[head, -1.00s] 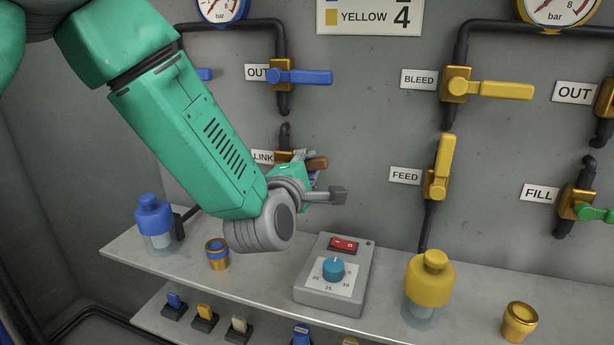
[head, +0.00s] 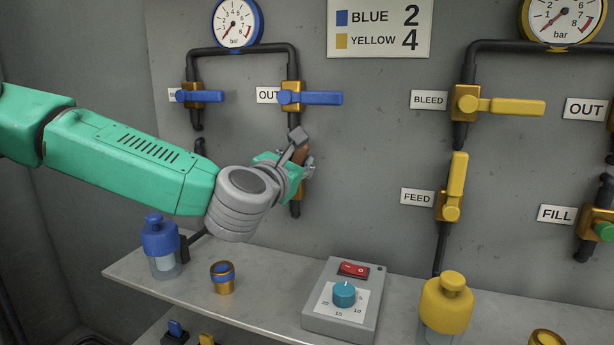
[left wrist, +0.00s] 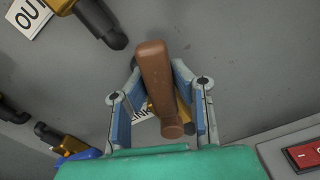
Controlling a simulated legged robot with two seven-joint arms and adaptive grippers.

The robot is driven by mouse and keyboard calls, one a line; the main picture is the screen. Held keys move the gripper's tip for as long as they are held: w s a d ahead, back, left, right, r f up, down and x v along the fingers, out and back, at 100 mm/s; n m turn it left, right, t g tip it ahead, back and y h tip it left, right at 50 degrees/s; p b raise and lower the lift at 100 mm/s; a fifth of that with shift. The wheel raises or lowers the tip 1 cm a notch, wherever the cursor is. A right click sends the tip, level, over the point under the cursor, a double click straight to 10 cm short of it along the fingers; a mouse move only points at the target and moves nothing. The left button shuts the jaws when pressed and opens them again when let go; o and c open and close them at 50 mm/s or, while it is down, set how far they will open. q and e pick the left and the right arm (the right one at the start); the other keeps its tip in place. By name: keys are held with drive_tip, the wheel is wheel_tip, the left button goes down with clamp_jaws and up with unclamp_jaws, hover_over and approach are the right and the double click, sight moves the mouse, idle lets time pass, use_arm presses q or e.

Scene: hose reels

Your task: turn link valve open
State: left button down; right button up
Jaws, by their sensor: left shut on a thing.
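The link valve's brown handle (head: 303,153) stands about upright in the head view, mostly hidden by my left gripper (head: 300,160). In the left wrist view the handle (left wrist: 155,75) runs up between the fingers of my left gripper (left wrist: 160,95), which is shut on it. A bit of the valve's brass body (head: 295,207) shows below the gripper. The LINK label (left wrist: 140,114) shows only in part behind the handle in the left wrist view. My right gripper is in neither view.
Above is the blue OUT valve (head: 320,98), its handle level. The yellow BLEED valve (head: 515,106) and FEED valve (head: 456,175) are to the right. Below, a shelf (head: 270,300) bears a blue-capped bottle (head: 160,240), a brass cup (head: 222,280) and a control box (head: 342,300).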

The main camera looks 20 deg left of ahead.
use_arm(q)
drive_tip(key=shift+a+f+n+b, duration=0.15)
drive_tip(key=shift+a+n+b, duration=0.45)
drive_tip(key=shift+n, duration=0.4)
drive_tip(key=shift+a+f+n+b, duration=0.1)
drive_tip(key=shift+a+n+b, duration=0.5)
drive_tip(key=shift+n, duration=0.4)
drive_tip(key=shift+d, duration=0.1)
drive_tip(key=c, duration=1.4)
unclamp_jaws()
drive_tip(key=shift+o, duration=0.2)
drive_tip(key=shift+r, duration=0.2)
drive_tip(key=shift+a, duration=0.2)
drive_tip(key=shift+s+r, duration=0.1)
drive_tip(key=s, duration=1.1)
drive_tip(key=shift+s+a, duration=0.25)
drive_tip(key=shift+s, duration=0.15)
